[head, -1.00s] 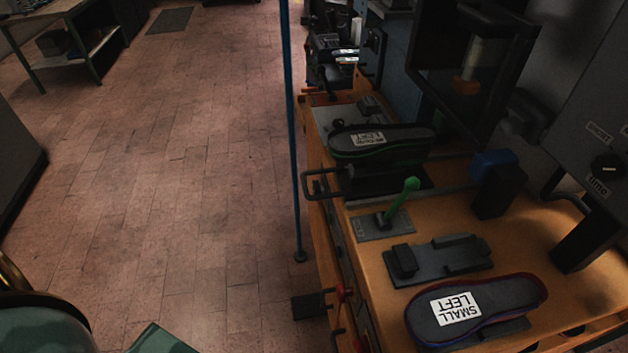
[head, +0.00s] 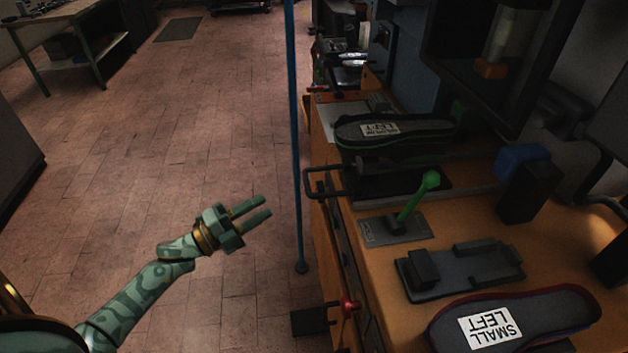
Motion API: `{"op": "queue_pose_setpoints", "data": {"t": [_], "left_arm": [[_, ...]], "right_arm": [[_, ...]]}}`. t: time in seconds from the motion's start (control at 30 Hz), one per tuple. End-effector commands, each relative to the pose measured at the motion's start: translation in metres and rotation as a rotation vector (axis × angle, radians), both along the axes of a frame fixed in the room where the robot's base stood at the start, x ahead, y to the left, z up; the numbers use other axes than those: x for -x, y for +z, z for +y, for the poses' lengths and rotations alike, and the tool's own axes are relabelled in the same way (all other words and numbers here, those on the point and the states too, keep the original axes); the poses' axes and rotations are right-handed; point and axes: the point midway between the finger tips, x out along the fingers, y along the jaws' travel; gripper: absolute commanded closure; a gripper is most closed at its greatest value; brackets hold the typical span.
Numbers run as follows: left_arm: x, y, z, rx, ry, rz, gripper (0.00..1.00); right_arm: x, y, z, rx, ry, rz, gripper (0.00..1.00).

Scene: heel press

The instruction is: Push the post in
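A dark shoe sole form (head: 395,131) with a white label sits on a black platform at the machine bench. A black handle (head: 322,182) sticks out to the left from below it. I cannot tell for sure which part is the post. A green lever (head: 417,198) stands tilted on a grey base plate just in front. My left gripper (head: 268,206) is raised over the floor, left of the bench and apart from the handle. Its two fingers are spread with a gap between them, and it is empty. My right gripper is not in view.
A thin blue pole (head: 296,140) stands between my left gripper and the bench. On the orange bench top (head: 470,215) are a black fixture (head: 470,268) and a sole marked SMALL LEFT (head: 540,318). A red knob (head: 350,306) is at the bench's side.

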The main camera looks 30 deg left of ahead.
Motion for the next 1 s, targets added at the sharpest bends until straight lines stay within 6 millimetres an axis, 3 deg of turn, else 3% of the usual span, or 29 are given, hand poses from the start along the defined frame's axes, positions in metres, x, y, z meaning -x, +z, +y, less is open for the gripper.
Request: {"op": "queue_pose_setpoints", "data": {"t": [0.5,0.7,1.0], "left_arm": [[-0.104,0.019,-0.060,0.005,0.002,0.002,0.66],[-0.124,0.023,-0.072,0.005,0.003,0.004,0.66],[-0.128,0.024,-0.074,0.005,0.003,0.006,0.66]], "right_arm": [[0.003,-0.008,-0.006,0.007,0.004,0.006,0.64],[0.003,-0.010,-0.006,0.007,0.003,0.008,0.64],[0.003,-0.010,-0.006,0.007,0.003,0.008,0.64]]}}
